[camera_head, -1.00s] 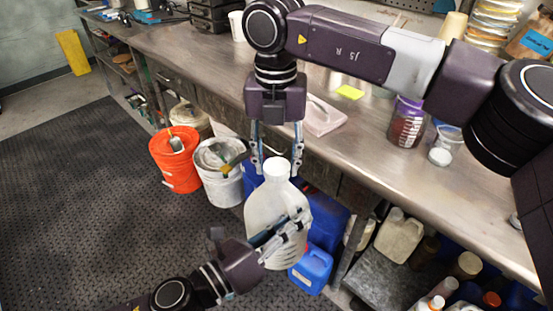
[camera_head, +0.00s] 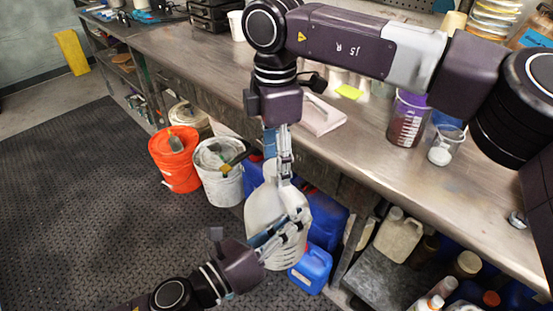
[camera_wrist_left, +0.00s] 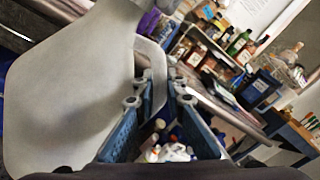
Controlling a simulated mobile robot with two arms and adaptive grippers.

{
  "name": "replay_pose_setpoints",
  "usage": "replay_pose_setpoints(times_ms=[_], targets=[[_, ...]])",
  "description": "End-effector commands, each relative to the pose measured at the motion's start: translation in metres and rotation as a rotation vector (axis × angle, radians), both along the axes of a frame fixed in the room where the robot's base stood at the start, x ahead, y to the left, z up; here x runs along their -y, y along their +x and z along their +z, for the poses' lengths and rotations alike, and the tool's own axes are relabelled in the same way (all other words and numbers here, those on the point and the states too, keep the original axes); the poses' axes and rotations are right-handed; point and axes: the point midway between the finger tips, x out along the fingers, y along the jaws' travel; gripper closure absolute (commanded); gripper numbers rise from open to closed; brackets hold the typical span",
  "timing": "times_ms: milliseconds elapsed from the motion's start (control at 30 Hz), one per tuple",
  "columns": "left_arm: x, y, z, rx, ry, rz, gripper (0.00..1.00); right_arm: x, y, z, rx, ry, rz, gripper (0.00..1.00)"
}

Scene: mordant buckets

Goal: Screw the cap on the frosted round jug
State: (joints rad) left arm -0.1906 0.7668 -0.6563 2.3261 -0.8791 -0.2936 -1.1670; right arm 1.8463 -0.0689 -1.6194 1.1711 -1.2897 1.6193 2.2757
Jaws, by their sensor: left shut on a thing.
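The frosted round jug (camera_head: 262,217) is a whitish translucent container, held upright in front of the bench. It fills the left of the left wrist view (camera_wrist_left: 60,100). My left gripper (camera_head: 298,218) is shut on its handle; in the left wrist view the handle (camera_wrist_left: 157,75) passes between the fingers. My right gripper (camera_head: 286,178) points straight down at the jug's top. Its fingers are seen nearly edge-on and partly cover the neck, so I cannot tell whether they are open or touching. The cap cannot be made out.
An orange bucket (camera_head: 174,165) and a white bucket (camera_head: 220,180) stand on the floor at left. A small blue can (camera_head: 311,268) is just right of the jug. The metal bench (camera_head: 190,60) runs behind, with a purple-topped measuring cup (camera_head: 408,120). The dark mat (camera_head: 80,210) is clear.

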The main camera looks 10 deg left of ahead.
Motion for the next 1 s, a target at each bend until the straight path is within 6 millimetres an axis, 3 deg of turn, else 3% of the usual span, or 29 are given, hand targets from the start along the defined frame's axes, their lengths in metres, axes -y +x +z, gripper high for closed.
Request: replay_pose_setpoints(times_ms=[300, 433, 800, 1000], targets=[[0.0, 0.001, 0.001, 0.003, 0.0, 0.002, 1.0, 0.001, 0.0, 0.0, 0.0, -0.002, 0.001, 0.41], [-0.001, 0.001, 0.002, 0.004, 0.0, 0.002, 1.0, 0.0, 0.001, 0.011, 0.002, -0.001, 0.0, 0.41], [-0.001, 0.001, 0.002, 0.004, 0.001, 0.002, 1.0, -0.001, 0.001, 0.085, 0.003, -0.001, 0.0, 0.41], [-0.001, 0.001, 0.002, 0.004, 0.001, 0.002, 1.0, -0.001, 0.001, 0.112, 0.001, -0.002, -0.001, 0.41]])
